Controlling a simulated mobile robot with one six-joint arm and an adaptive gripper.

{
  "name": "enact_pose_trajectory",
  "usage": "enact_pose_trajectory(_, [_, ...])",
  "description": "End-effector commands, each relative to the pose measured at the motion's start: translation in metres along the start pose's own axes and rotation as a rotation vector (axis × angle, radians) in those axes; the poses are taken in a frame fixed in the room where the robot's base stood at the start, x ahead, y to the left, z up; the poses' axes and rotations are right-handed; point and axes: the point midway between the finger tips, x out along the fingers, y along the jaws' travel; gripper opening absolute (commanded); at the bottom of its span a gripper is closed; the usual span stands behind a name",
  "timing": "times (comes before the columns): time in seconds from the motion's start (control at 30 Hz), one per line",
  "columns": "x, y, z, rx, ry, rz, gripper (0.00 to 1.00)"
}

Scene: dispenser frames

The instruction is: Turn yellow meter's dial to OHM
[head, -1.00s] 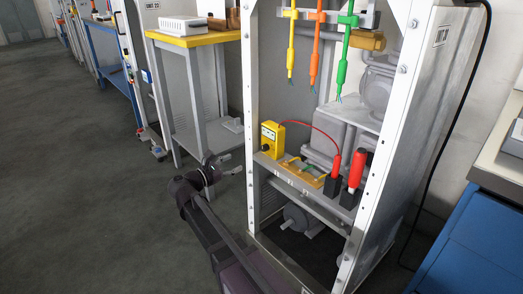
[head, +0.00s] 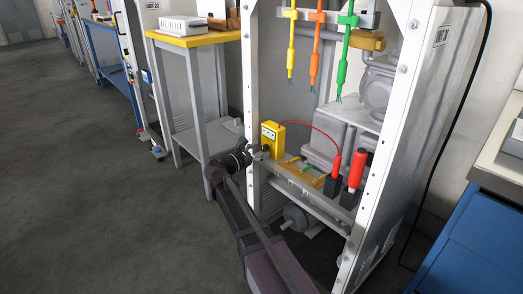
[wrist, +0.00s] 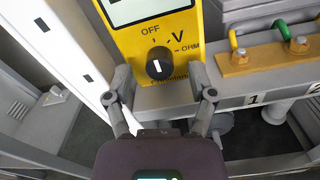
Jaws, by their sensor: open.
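The yellow meter (head: 272,135) stands on the frame's shelf at the left, a red lead running from it. In the wrist view the meter (wrist: 195,22) shows its display edge and the labels OFF, V and OHM. My gripper (wrist: 160,78) is open, one finger on each side of the dial, with gaps that look clear on both sides. The right finger partly covers a lower label. In the head view my gripper (head: 250,151) is at the meter's front left.
A white upright post (head: 250,80) is close on the left. An orange terminal block (head: 302,172) with a green wire lies right of the meter. A red-handled probe (head: 357,167) and a black holder (head: 333,182) stand further right. Coloured cables (head: 315,45) hang above.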

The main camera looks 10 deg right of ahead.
Motion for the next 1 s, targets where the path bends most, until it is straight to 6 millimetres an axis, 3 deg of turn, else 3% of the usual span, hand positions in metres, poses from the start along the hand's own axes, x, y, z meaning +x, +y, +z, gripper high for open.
enact_pose_trajectory(0.47, [0.0103,-0.0003,0.0001,0.0,0.0,0.0,0.72])
enact_pose_trajectory(0.5, [0.0102,-0.0003,0.0001,0.0,0.0,0.0,0.69])
enact_pose_trajectory(0.73, [0.0102,-0.0003,0.0001,0.0,0.0,-0.001,0.01])
enact_pose_trajectory(1.0, [0.0105,-0.0007,0.0001,0.005,0.0,-0.002,0.0])
